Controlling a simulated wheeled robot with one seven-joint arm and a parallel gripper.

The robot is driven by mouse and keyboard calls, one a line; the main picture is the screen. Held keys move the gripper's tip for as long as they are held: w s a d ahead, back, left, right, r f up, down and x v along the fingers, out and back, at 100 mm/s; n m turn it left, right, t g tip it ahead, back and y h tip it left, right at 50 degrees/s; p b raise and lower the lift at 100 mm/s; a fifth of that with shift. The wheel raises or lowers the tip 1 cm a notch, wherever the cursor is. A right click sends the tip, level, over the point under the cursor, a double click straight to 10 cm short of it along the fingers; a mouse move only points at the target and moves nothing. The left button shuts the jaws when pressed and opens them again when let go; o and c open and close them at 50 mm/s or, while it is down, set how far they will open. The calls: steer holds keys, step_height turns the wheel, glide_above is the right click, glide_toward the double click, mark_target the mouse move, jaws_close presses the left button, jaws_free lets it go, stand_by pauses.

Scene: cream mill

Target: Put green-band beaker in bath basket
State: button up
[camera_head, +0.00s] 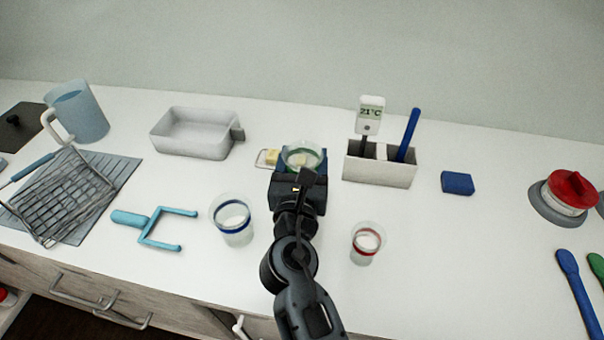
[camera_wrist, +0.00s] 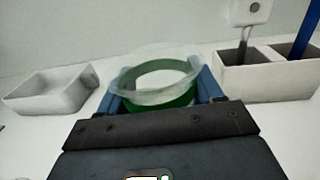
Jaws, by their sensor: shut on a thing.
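The green-band beaker (camera_head: 304,157) is a clear cup with a green ring. My gripper (camera_head: 302,172) is shut on it, with a blue finger on each side in the wrist view (camera_wrist: 160,95). The arm hides its lower part, so I cannot tell whether it touches the counter. The bath basket is not clearly identifiable; a wire rack-like basket (camera_head: 62,196) lies tilted on a grey ribbed mat at the left. A white open basin (camera_head: 193,147) stands at the back left and shows in the wrist view (camera_wrist: 48,103).
A blue-band beaker (camera_head: 234,228) and a red-band beaker (camera_head: 366,250) stand either side of my arm. A light-blue fork tool (camera_head: 150,224) lies left. A white holder (camera_head: 378,174) with thermometer, a blue block (camera_head: 457,183) and a red-topped container (camera_head: 566,195) are right. A jug (camera_head: 80,113) stands back left.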

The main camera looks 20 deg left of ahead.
steer(key=shift+a+f+b, duration=0.15)
steer(key=shift+f+b, duration=0.5)
steer(key=shift+f, duration=1.4)
steer(key=shift+f, duration=0.15)
steer(key=o, duration=1.1)
